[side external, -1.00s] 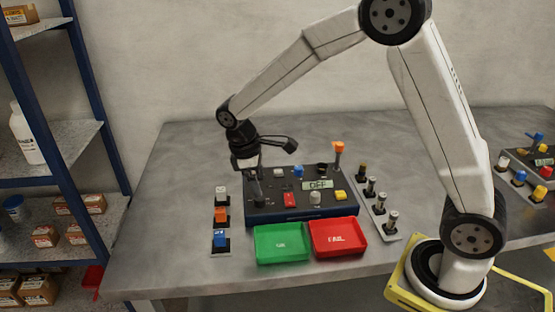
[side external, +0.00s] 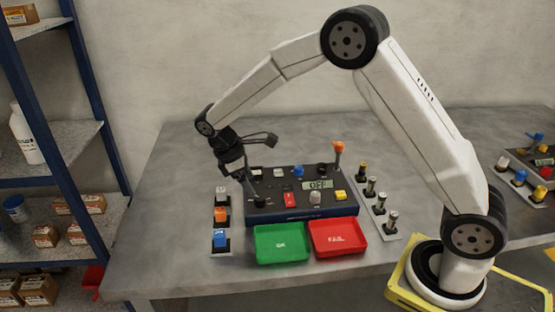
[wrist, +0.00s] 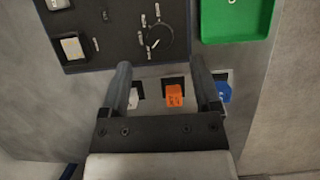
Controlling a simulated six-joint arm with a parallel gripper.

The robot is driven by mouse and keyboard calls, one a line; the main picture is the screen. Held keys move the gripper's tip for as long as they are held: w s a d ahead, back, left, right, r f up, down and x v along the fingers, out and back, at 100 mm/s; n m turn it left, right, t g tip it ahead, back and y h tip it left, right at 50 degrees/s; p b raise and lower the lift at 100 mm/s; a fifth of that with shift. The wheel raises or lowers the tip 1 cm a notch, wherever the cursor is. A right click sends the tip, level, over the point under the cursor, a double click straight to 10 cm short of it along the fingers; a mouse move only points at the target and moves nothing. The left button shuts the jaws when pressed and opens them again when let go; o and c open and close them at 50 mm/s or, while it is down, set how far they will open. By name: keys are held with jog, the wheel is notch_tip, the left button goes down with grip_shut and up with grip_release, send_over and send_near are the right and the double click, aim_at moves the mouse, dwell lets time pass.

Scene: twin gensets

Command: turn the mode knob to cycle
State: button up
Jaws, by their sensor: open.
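The dark control panel (side external: 300,212) stands on the table with a display (side external: 317,184) that reads OFF. In the side view my gripper (side external: 250,183) is tilted at the panel's left end.
White, orange (wrist: 174,95) and blue (wrist: 224,92) blocks stand in holders left of the panel in the side view. A green tray (side external: 262,257) and a red tray (side external: 357,246) lie in front of the panel. A rack of cylinders (side external: 378,219) and an orange-topped lever (side external: 338,147) are at right.

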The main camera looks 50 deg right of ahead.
aim_at(259, 198)
jog(key=shift+x, duration=2.75)
grip_shut()
jog(key=shift+m, duration=0.4)
jog(key=m+y, duration=0.1)
jog(key=m, duration=0.2)
jog(key=shift+g, duration=0.4)
jog(key=shift+d+m+y, duration=0.1)
jog(key=shift+m+y, duration=1)
jog(key=shift+m, duration=1.4)
